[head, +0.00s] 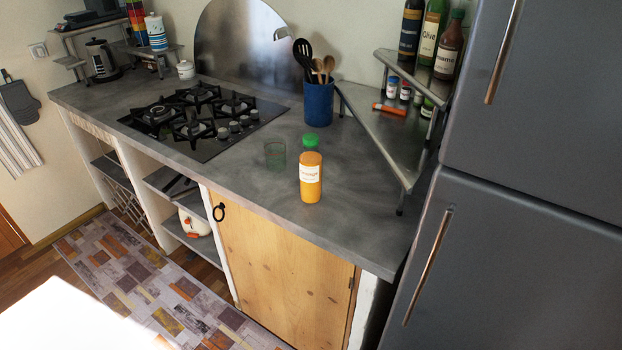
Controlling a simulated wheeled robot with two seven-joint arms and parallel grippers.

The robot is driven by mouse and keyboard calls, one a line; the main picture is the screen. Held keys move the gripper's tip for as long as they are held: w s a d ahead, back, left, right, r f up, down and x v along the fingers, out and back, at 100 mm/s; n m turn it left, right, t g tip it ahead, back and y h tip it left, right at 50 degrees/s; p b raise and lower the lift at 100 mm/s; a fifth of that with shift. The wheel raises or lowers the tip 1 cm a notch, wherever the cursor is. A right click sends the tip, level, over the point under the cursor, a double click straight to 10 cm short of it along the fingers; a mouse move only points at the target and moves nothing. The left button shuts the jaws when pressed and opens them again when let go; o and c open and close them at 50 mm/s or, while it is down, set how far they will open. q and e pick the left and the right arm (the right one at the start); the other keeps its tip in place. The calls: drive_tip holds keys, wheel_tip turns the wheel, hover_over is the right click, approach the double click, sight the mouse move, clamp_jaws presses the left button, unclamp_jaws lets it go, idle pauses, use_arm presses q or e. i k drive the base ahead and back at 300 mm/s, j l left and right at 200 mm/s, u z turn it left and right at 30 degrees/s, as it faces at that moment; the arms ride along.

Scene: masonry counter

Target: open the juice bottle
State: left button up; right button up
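The juice bottle (311,190) stands upright on the grey counter (240,180), near its front edge and right of the hob. It is orange with a white label and an orange upper part. A green cap (310,141) shows at its top; I cannot tell how tightly it sits. Neither of my grippers is in view, and nothing is touching the bottle.
Behind are a blue utensil pot (318,101) and a metal corner shelf (383,125) with jars and bottles. The hob (205,119) lies left; the fridge (520,180) stands right. Counter before the shelf is clear.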

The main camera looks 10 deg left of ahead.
sight(310, 158)
drive_tip(key=j+z, duration=0.2)
drive_tip(key=j, duration=0.45)
drive_tip(key=k+j+z, duration=0.1)
drive_tip(key=j+z, duration=0.15)
drive_tip(key=j, duration=0.4)
drive_tip(key=k+j+z, duration=0.2)
drive_tip(key=j, duration=0.4)
drive_tip(key=i+j, duration=0.05)
drive_tip(key=i, duration=0.05)
